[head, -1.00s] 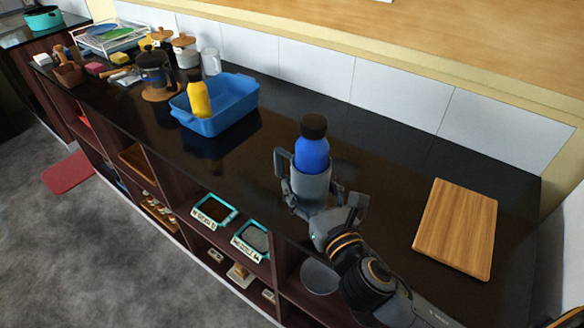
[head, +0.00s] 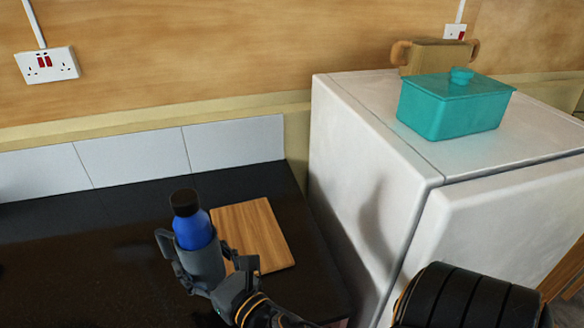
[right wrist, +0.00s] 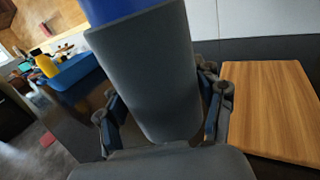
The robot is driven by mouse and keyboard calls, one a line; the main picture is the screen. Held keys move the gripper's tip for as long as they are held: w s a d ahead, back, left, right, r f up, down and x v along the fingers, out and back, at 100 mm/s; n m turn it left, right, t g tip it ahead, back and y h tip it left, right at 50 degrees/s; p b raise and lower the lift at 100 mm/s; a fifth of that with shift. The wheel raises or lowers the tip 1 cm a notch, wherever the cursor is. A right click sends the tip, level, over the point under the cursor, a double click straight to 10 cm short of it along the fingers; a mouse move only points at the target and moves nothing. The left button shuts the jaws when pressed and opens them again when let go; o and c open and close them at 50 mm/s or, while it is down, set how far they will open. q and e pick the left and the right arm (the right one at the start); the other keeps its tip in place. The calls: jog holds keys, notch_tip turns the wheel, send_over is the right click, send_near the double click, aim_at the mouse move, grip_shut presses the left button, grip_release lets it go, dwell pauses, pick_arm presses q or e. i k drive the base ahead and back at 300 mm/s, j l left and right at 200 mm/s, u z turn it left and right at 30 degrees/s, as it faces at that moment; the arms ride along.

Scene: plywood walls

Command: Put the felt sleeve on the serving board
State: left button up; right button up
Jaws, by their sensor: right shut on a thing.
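The felt sleeve (head: 205,266) is a dark grey cup-like cover around the lower part of a blue bottle (head: 194,230) with a black cap. My right gripper (head: 204,256) is shut on the sleeve, a finger on each side, and holds it roughly upright. In the right wrist view the sleeve (right wrist: 150,75) fills the middle. The wooden serving board (head: 258,228) lies flat on the dark counter, just right of the sleeve; the gripper hides its near left part. It also shows at the right of the wrist view (right wrist: 272,105). My left gripper is not in view.
The black counter (head: 90,240) is clear left of the bottle. A white fridge-like cabinet (head: 365,180) stands right of the board, with a teal lidded box (head: 450,108) on top. A blue tray (right wrist: 78,85) and yellow bottle (right wrist: 46,65) stand farther along the counter.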

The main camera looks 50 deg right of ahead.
aim_at(248, 232)
jog(key=i+j+z, duration=0.15)
jog(key=z, duration=0.35)
jog(key=i+j+z, duration=0.1)
jog(key=j+z, duration=0.65)
jog(key=z, duration=0.2)
jog(key=j+z, duration=0.25)
jog(key=j, duration=1.25)
jog(key=k+l, duration=0.05)
